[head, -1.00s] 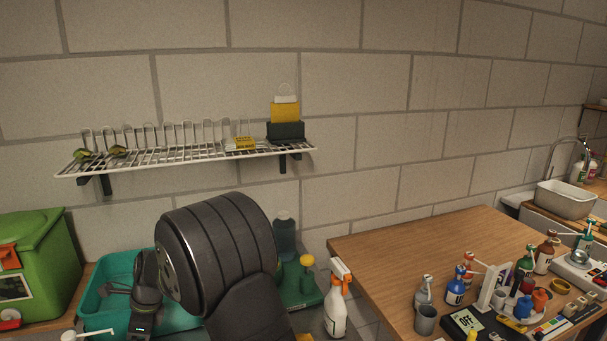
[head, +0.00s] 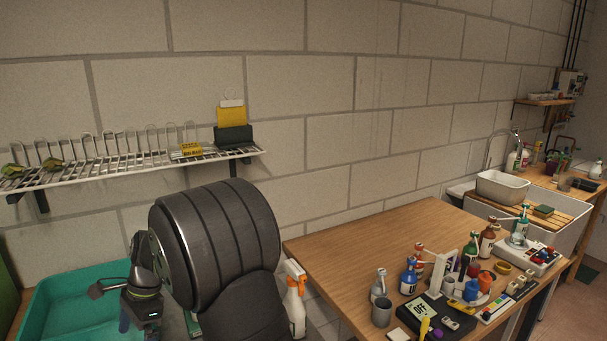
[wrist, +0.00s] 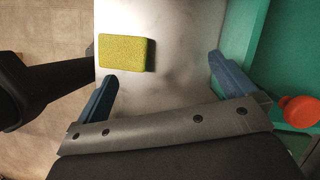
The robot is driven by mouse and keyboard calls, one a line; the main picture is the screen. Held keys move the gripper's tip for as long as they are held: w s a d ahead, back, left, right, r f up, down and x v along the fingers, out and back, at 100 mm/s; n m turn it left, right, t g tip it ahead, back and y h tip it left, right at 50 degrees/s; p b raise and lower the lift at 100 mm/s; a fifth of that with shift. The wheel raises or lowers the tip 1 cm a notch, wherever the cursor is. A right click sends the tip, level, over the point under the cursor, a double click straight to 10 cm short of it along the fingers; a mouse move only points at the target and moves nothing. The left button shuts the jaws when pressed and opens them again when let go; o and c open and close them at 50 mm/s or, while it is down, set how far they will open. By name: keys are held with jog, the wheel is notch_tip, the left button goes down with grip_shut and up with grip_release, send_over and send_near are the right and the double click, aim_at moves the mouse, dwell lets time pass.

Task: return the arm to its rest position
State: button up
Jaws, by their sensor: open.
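My gripper (wrist: 162,68) is open in the wrist view, its two blue fingers apart with nothing between them. A yellow-green sponge (wrist: 127,52) lies on a grey metal surface (wrist: 185,45) beyond the fingers, nearer the left one; I cannot tell the gap between them. In the head view my gripper (head: 138,312) is low at the left, beside the teal tub, with its tips partly cut off by the lower edge. My dark arm bulks in front of the wall and hides what is behind it.
The teal tub (head: 42,290) stands at the lower left. A wire shelf (head: 110,168) hangs on the wall above. A white spray bottle (head: 296,310) stands right of my arm. The wooden table (head: 350,235) holds bottles and a cup at its front; its back left is clear.

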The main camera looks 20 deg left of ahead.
jog(key=w+d+n+t+h, duration=0.1)
jog(key=d+n+h, duration=0.2)
jog(key=n, duration=0.7)
jog(key=w+d+n+t+h, duration=0.1)
jog(key=w+d+n+h, duration=0.1)
jog(key=d+n, duration=0.5)
jog(key=shift+d+f+n+t+h, duration=0.4)
jog(key=shift+n+h, duration=0.1)
jog(key=shift+n, duration=0.9)
jog(key=s+a+r+m+y, duration=0.35)
jog(key=s+a+r, duration=0.35)
jog(key=a+r, duration=0.3)
jog(key=s+a+r+m+y, duration=0.3)
jog(key=s+a+r+y, duration=0.2)
jog(key=s+a+r, duration=0.35)
jog(key=w+a+x, duration=0.1)
jog(key=x, duration=0.8)
jog(key=shift+s+a+g, duration=0.2)
jog(key=shift+a+g, duration=0.1)
jog(key=shift+a, duration=0.2)
